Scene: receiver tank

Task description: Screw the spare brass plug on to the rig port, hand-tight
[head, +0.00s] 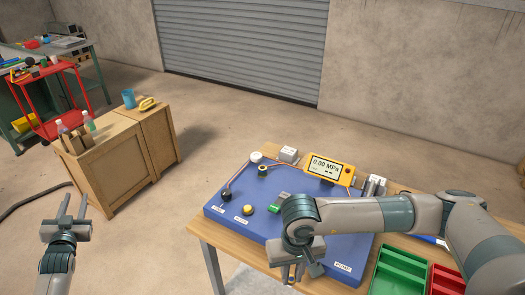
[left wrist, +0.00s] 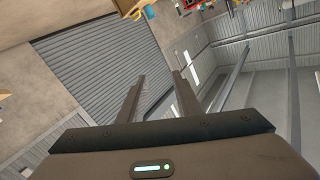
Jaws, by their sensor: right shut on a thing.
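The blue rig board (head: 228,195) lies on the wooden table, with a yellow gauge (head: 324,168) reading 0.00 MPa at its back. A small brass-yellow round piece (head: 247,208) sits on the board's left part; I cannot tell if it is the spare plug or a fitting. A black and brass round fitting (head: 262,170) stands further back.
Green (head: 400,270) and red (head: 445,281) trays stand at the table's right. A green and grey part (head: 278,205) lies on the board beside my right arm. A wooden cabinet (head: 112,168) with bottles stands at left. Open floor lies between cabinet and table.

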